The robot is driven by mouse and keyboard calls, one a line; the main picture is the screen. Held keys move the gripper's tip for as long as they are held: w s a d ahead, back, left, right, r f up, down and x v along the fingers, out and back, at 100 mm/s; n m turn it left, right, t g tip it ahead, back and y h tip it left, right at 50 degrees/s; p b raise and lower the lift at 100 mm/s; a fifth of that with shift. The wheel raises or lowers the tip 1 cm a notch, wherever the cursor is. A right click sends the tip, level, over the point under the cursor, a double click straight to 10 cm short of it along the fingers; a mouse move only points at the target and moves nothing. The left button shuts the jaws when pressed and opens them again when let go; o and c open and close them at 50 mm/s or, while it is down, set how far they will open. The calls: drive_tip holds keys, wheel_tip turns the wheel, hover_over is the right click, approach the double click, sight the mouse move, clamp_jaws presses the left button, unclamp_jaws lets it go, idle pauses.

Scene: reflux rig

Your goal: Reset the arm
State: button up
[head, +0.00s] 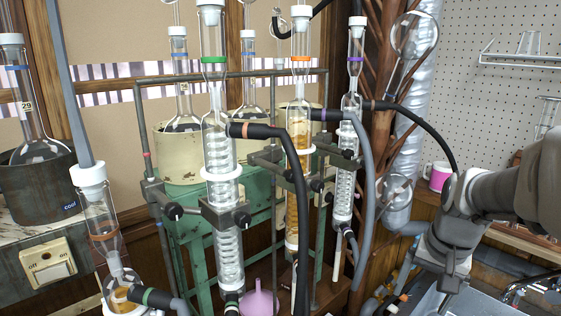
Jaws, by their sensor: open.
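My gripper (447,280) is at the lower right, at the end of my arm, which comes in from the right edge. It points down, and its jaws are open with nothing seen between them. It is to the right of the reflux rig and apart from the glass columns. A coiled condenser with a green band (221,165), one with an orange band (298,150) and one with a purple band (346,150) stand upright, clamped to a metal frame (240,77).
A pink mug (440,176) stands on a wooden ledge behind my arm. A silver duct (413,110) and dark hoses (424,116) run left of my arm. A dark pot marked cool (38,190) holds a flask at left.

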drive_tip(key=s+a+r+n+t+p, duration=0.3)
drive_tip(key=s+a+r+n, duration=0.3)
drive_tip(key=s+a+r, duration=0.3)
drive_tip(key=s+a, duration=0.2)
drive_tip(key=a, duration=0.2)
drive_tip(key=shift+s+n, duration=0.4)
